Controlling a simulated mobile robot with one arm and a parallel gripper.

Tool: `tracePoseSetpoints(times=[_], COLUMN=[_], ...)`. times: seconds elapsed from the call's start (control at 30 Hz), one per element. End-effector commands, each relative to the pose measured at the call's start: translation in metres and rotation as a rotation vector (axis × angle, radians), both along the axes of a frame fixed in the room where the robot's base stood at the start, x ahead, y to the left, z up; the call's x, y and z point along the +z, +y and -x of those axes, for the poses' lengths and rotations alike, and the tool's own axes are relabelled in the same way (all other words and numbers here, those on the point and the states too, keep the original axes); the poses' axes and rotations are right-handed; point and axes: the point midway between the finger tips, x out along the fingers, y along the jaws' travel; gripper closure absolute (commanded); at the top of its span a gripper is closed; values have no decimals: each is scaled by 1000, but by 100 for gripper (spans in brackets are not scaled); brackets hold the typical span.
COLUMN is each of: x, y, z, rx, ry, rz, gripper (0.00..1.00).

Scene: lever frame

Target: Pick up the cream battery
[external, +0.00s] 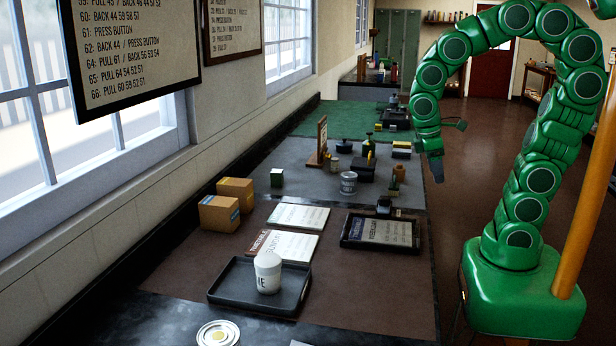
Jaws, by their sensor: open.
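I cannot pick out a cream battery for certain; the small items on the grey mat (310,180) are too small to tell. My gripper (437,172) is a small grey end on my green arm. It hangs pointing down at the right edge of the long bench, near the grey mat, above the floor side. It is open, with nothing seen in it.
A cream-white lidded pot (267,273) stands on a black tray (225,290). Two cardboard boxes (219,213) sit by the wall. A grey tin (348,182), a wooden upright board (322,140) and several dark small items crowd the mat.

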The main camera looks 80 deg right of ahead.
Motion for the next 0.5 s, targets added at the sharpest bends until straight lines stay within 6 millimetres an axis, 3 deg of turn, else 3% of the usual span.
tracePoseSetpoints(times=[0.5], x=[3], y=[-83], z=[-87], rx=[174], ry=[137], rz=[134], gripper=[37])
